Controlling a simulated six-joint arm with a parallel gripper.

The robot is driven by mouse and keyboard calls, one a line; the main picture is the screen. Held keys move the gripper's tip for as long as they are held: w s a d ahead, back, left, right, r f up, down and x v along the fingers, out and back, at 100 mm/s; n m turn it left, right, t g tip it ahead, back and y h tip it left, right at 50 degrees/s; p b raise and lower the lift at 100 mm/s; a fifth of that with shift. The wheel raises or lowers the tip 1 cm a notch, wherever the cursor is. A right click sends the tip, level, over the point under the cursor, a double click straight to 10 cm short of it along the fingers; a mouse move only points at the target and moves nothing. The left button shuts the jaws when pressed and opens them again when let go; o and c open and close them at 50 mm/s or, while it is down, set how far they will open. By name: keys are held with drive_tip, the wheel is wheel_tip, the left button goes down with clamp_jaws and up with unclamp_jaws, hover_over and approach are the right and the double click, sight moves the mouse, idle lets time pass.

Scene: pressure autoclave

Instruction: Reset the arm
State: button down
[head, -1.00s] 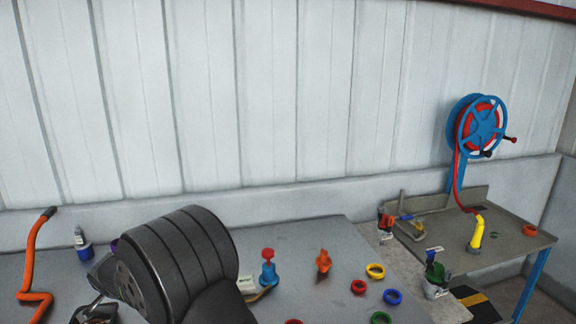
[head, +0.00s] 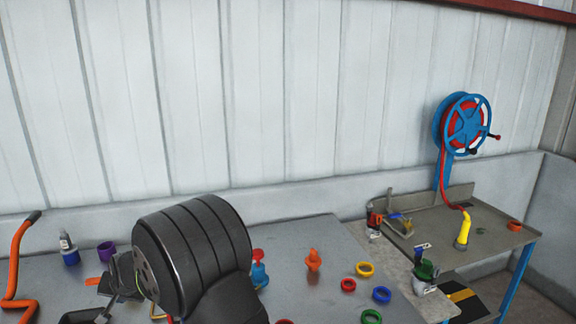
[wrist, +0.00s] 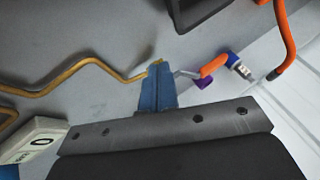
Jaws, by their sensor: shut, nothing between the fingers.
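My gripper (wrist: 157,66) shows in the wrist view as two blue fingers pressed together with nothing between them. It is above the grey bench (head: 335,300). A yellow bent rod (wrist: 90,66) runs behind the fingertips; I cannot tell whether they touch it. In the head view my dark arm blocks part of the bench, and the fingertips cannot be made out.
An orange bent rod (head: 20,265) and a small bottle (head: 69,250) stand at the left. A blue-and-red piece (head: 259,270), an orange knob (head: 313,260) and several coloured rings (head: 382,294) are right of my arm. A side table (head: 490,235) carries a hose reel (head: 464,125).

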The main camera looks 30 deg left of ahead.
drive_tip(key=shift+w+d+n+g, duration=0.45)
drive_tip(key=shift+w+n+g, duration=0.15)
drive_tip(key=shift+w+n, duration=0.25)
drive_tip(key=shift+s, duration=0.1)
